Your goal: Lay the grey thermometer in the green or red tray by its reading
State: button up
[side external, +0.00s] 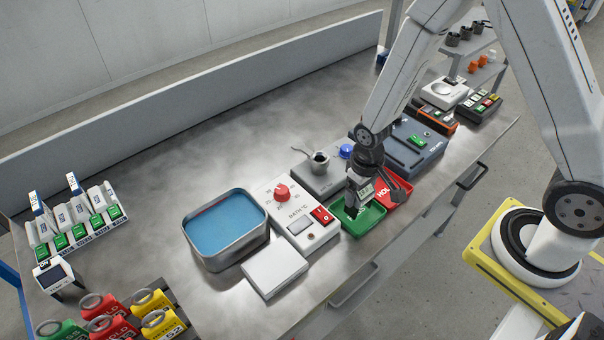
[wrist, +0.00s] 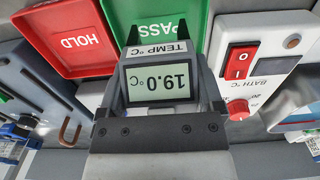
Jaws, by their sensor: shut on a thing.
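My gripper (side external: 362,186) is shut on the grey thermometer (side external: 366,190) and holds it over the green tray (side external: 374,223). In the wrist view the thermometer (wrist: 161,56) sits between the jaws of my gripper (wrist: 160,72), and its display reads 19.0 °C. The green tray (wrist: 186,12), marked PASS, lies behind the thermometer and is partly hidden by it. The red tray (wrist: 72,38), marked HOLD, is beside the green one and looks empty in the wrist view. The red tray (side external: 399,195) also shows partly behind my gripper in the side view.
The white bath controller (side external: 295,205) with a red knob and switch stands left of the green tray. A blue water bath (side external: 225,229) is further left. A grey unit (side external: 418,148) is beyond the red tray.

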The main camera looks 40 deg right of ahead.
jog(key=shift+f, duration=0.6)
jog(key=shift+f, duration=0.1)
jog(key=o, duration=1.2)
jog(key=shift+r, duration=6.1)
jog(key=s+d+r+t, duration=0.2)
jog(key=s+r, duration=0.2)
jog(key=shift+s+d+t, duration=0.3)
jog(key=shift+d, duration=0.05)
